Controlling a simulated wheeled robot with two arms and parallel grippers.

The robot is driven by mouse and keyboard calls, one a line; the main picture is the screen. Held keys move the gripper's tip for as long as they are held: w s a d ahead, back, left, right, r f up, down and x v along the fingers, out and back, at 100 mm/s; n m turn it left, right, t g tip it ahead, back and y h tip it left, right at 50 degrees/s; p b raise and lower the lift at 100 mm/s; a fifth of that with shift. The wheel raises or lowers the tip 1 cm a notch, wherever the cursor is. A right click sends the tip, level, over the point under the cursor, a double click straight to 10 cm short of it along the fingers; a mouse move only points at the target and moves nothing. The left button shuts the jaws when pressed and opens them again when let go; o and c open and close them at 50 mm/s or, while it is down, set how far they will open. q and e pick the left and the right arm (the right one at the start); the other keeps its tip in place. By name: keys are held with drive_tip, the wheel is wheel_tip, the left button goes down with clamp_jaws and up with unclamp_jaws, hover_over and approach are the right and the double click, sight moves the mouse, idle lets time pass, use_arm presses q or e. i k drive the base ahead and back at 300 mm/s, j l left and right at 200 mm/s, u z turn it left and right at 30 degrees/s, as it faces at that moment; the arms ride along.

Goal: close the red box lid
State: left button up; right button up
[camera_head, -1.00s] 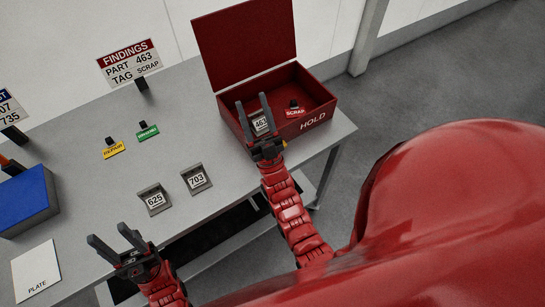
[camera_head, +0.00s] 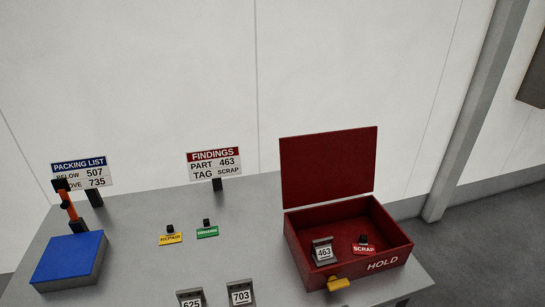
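The red box (camera_head: 300,258) marked HOLD stands at the right end of the grey table. Its red lid (camera_head: 328,166) stands open, upright at the back edge. Inside the box are a grey part labelled 463 (camera_head: 323,252) and a red SCRAP tag (camera_head: 363,246). A yellow latch or handle (camera_head: 338,284) shows at the front of the box. Neither of my grippers shows in the head view now.
Parts 625 (camera_head: 190,298) and 703 (camera_head: 240,293) are at the table's front. A yellow REPAIR tag (camera_head: 171,238) and a green tag (camera_head: 207,231) lie mid-table. A FINDINGS sign (camera_head: 214,162), a packing list sign (camera_head: 82,172) and a blue box (camera_head: 70,260) stand beyond and left.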

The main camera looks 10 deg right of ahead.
sight(322, 166)
drive_tip(key=k+l, duration=0.1)
drive_tip(key=l, duration=0.55)
drive_tip(key=l+u, duration=0.1)
drive_tip(key=l, duration=0.6)
drive_tip(key=k+l, duration=0.15)
drive_tip(key=l, duration=0.5)
drive_tip(key=u, duration=0.05)
